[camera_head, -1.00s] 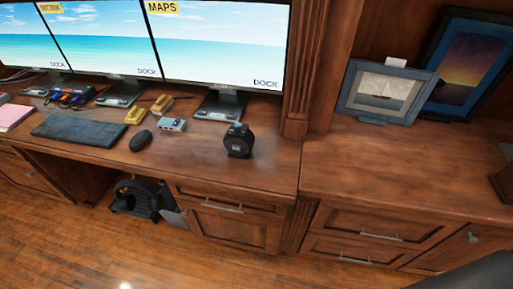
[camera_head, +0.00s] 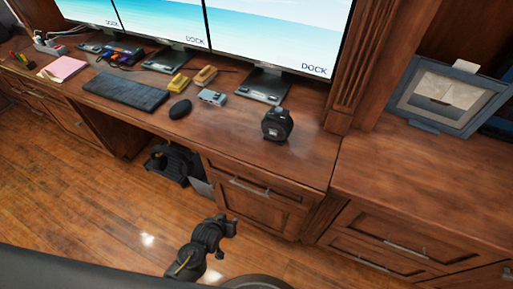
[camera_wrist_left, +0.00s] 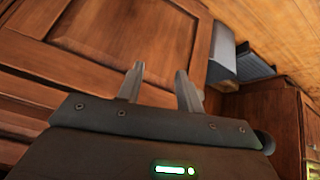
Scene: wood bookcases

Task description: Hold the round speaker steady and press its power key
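The round speaker (camera_head: 277,125) is a small black disc-shaped thing standing upright on the wooden desk (camera_head: 235,145), near its right end, in front of a monitor. Its power key is too small to make out. My left gripper (camera_head: 232,228) is low in the head view, in front of the desk's drawers and well apart from the speaker. In the left wrist view the left gripper (camera_wrist_left: 159,74) has its two fingers spread, with nothing between them and a wooden cabinet panel behind. The speaker is not in the wrist view. My right gripper is not in view.
A small grey box (camera_head: 212,97), a mouse (camera_head: 180,109) and a keyboard (camera_head: 125,91) lie left of the speaker. A monitor base (camera_head: 262,86) stands behind it. A picture frame (camera_head: 447,95) stands on the right cabinet. The desk in front of the speaker is clear.

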